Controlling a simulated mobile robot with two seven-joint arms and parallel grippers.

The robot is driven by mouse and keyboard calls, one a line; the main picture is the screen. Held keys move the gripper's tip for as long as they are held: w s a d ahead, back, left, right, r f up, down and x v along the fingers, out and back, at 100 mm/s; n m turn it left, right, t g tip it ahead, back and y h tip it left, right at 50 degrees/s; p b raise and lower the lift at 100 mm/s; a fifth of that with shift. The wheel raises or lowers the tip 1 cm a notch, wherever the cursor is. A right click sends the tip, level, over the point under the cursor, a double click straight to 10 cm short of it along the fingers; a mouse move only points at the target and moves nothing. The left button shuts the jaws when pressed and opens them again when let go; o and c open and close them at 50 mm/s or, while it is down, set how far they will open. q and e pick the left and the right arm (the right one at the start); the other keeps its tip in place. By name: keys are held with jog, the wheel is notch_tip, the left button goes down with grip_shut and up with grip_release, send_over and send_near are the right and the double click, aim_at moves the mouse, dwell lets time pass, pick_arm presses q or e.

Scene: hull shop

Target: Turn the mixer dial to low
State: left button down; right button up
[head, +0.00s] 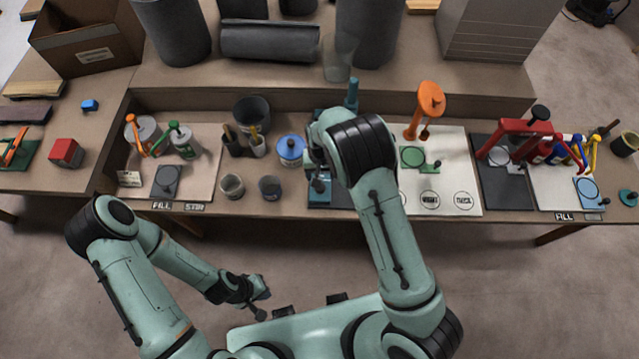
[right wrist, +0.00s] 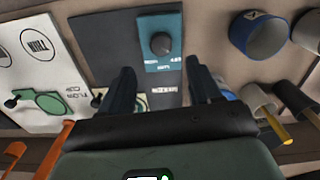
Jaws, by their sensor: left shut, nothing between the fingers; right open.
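The mixer's teal panel (right wrist: 176,62) carries a round dark dial (right wrist: 161,43) in the right wrist view. Small labels on the panel are too small to read surely. In the head view the panel (head: 319,198) sits at the table's front edge, partly hidden by my right arm. My right gripper (right wrist: 162,86) is open, its two dark fingers apart and empty. The dial shows beyond the gap between the fingertips, and I see no contact. My left gripper (head: 260,299) is shut and empty, low in front of the table, away from the panel.
A blue-rimmed cup (right wrist: 262,35) stands right of the panel in the right wrist view. A white board (head: 465,180) lies to the right.

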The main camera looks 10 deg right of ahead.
notch_tip(320, 180, down, 9)
jog(key=shift+w+r, duration=0.1)
jog(key=shift+r, duration=0.1)
jog(key=c, duration=1)
jog(key=shift+c, duration=0.2)
